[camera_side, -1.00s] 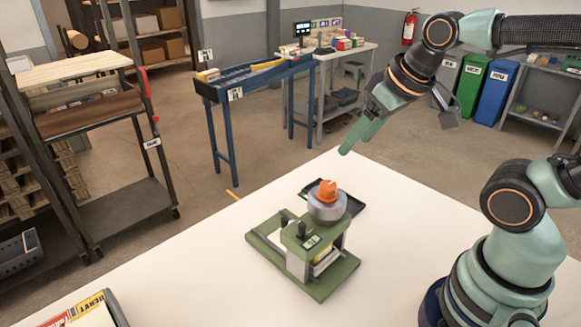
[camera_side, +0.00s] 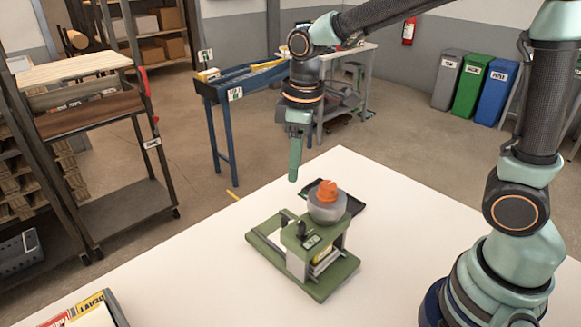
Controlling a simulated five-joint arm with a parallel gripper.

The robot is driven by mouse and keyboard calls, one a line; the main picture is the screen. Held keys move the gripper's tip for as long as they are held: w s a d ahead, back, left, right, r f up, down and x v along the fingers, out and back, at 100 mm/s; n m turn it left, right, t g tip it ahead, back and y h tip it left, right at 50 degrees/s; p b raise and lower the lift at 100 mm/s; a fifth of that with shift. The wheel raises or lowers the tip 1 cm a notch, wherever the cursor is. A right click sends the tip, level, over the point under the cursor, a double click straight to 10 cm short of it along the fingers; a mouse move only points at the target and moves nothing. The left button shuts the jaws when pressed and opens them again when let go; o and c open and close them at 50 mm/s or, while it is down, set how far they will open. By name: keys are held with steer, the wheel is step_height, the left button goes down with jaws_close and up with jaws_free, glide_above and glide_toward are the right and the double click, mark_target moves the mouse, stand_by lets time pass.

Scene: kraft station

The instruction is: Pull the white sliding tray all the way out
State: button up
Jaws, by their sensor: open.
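A green device (camera_side: 268,253) with a flat base and a raised block stands on the white table. A pale, slim part (camera_side: 326,263) shows low in the opening under its block; I cannot tell for sure whether this is the white sliding tray. A grey round body with an orange top (camera_side: 327,192) sits at the device's far side. My gripper (camera_side: 294,176) points straight down in the air, above and a little left of the orange top. It is open and empty, seen nearly edge-on, so its fingers overlap. It appears clear of the device.
A dark flat tray (camera_side: 352,205) lies behind the grey body. A box with red and yellow labels (camera_side: 85,312) sits at the table's near left corner. The white table (camera_side: 400,225) is bare right of the device and to its left.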

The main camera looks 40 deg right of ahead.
mark_target(284, 218)
steer(key=shift+n+g, duration=0.5)
steer(key=shift+n, duration=0.3)
steer(key=f, duration=0.5)
steer(key=w+a+f, duration=0.1)
steer(key=f, duration=0.4)
steer(key=a+f, duration=0.1)
steer(key=f, duration=0.4)
steer(key=shift+w+f, duration=0.1)
steer(key=shift+w, duration=0.1)
steer(key=shift+c, duration=0.3)
jaws_close()
